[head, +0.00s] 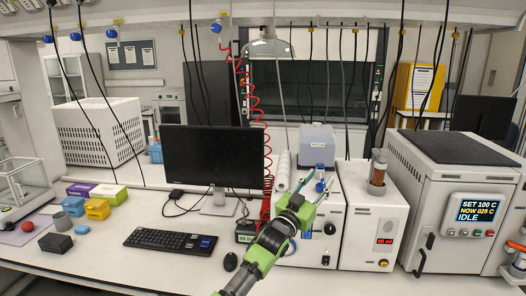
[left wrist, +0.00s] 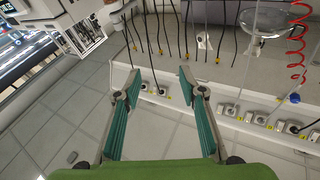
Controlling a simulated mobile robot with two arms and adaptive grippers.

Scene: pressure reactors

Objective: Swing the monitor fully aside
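The monitor (head: 210,155) is a black flat screen on a silver stand, left of centre on the bench in the head view. Its screen faces me and is dark. My left gripper (head: 314,183), green with teal fingers, is raised to the right of the monitor, in front of the white bench instruments, and does not touch the monitor. In the left wrist view its two fingers (left wrist: 158,80) are spread apart with nothing between them. The monitor cannot be made out in the left wrist view. My right gripper is not in view.
A keyboard (head: 171,241) and mouse (head: 231,261) lie in front of the monitor. A red coiled hose (head: 267,130) hangs by its right edge. White instruments, including a reactor reading IDLE (head: 477,209), fill the right. Coloured boxes (head: 107,194) stand to the left.

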